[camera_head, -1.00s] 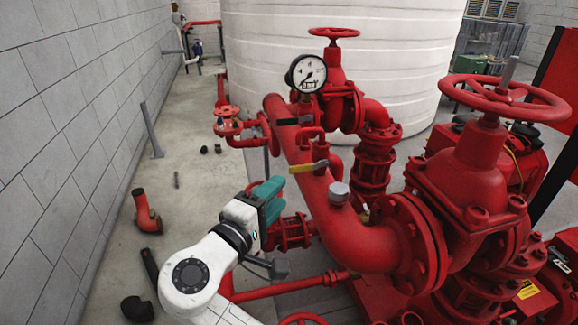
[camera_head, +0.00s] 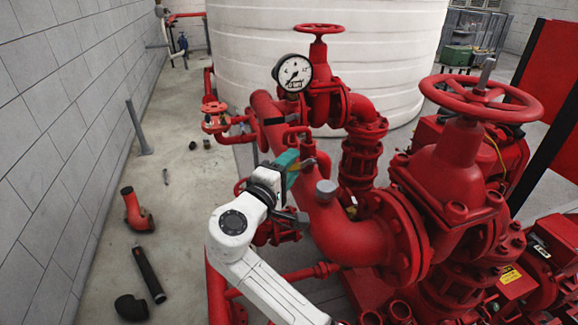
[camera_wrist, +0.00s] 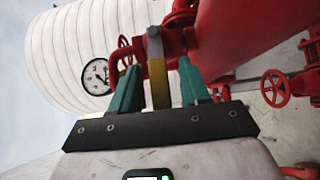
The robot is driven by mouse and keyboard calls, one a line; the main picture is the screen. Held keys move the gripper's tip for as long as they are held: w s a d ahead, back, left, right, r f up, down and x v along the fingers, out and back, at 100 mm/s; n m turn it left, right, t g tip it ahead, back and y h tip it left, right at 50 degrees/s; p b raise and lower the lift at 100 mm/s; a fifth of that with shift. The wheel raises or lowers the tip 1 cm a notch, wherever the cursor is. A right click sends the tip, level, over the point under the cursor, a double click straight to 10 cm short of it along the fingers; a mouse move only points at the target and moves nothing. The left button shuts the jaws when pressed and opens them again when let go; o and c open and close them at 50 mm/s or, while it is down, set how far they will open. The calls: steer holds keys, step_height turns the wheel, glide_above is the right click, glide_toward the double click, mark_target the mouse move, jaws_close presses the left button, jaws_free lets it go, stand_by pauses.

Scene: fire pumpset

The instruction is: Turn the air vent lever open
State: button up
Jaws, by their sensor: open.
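The air vent lever is a yellow handle (camera_wrist: 158,83) with a grey metal end near the red pipe. In the wrist view it stands between the two teal fingers of my gripper (camera_wrist: 158,78), with a gap showing on each side. My gripper is open around it. In the head view my gripper (camera_head: 287,161) is at the large red pipe (camera_head: 342,228) and hides most of the lever. The vent's red body (camera_head: 308,150) shows just beyond the fingers.
A round pressure gauge (camera_head: 293,72) and a grey cap (camera_head: 325,191) sit near the pipe. A big red handwheel valve (camera_head: 480,98) stands at the right. A white tank (camera_head: 370,60) is behind. Loose pipe pieces (camera_head: 137,212) lie on the left floor.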

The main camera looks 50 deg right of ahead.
steer(key=shift+c, duration=0.4)
jaws_close()
